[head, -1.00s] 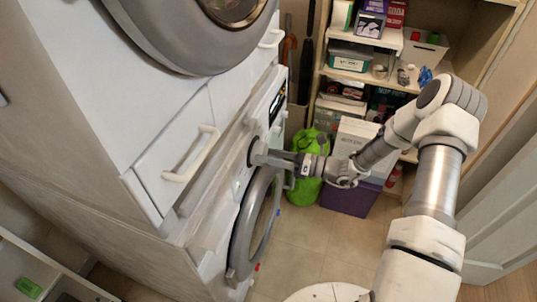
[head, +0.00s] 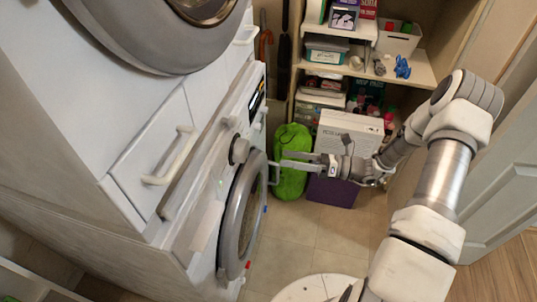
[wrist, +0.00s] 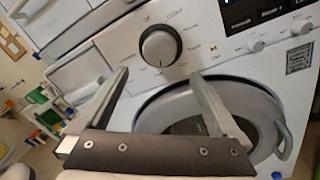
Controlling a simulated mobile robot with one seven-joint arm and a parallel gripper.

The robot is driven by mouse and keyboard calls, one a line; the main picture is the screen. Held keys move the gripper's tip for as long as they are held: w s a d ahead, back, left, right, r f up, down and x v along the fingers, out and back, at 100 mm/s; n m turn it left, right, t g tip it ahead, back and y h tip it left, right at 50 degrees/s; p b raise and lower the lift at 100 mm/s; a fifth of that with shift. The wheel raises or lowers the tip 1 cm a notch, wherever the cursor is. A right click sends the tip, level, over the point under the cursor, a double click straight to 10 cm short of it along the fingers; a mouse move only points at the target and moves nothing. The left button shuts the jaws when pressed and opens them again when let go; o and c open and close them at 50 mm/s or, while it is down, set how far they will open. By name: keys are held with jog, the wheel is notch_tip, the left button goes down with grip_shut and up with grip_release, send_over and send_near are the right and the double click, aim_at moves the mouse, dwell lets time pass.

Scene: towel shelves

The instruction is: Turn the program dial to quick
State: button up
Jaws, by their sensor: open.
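The program dial (head: 240,150) is a grey round knob on the white front panel of the lower washing machine (head: 207,215).
The grey round door (head: 233,215) lies below the dial. A dark display (head: 257,95) sits farther along the panel. Another machine (head: 165,30) is stacked above. A green bag (head: 291,160) and filled shelves (head: 425,70) stand behind my gripper. The tiled floor (head: 300,235) is clear.

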jog(key=v, duration=0.5)
jog(key=shift+s+d+f, duration=0.1)
jog(key=shift+d, duration=0.3)
jog(key=s+a+r+n+g+h+p, duration=0.1)
jog(key=s+a+r+n+g+h, duration=0.3)
jog(key=r+n, duration=0.3)
jog(key=s+a+r+n+g+h, duration=0.25)
jog(key=s+r+n+h, duration=0.25)
jog(key=r+n, duration=0.25)
jog(key=s+d+r+n+t+h+p, duration=0.1)
jog(key=s+d+r+n+t+h, duration=0.2)
jog(key=s+r+n+t+h, duration=0.4)
jog(key=s+r+n+h, duration=0.1)
jog(key=s+r+n, duration=0.3)
jog(key=r+n, duration=0.2)
jog(key=shift+s+d+r, duration=0.15)
jog(key=shift+d+r, duration=0.05)
jog(key=shift+r, duration=0.4)
jog(key=shift+a, duration=0.15)
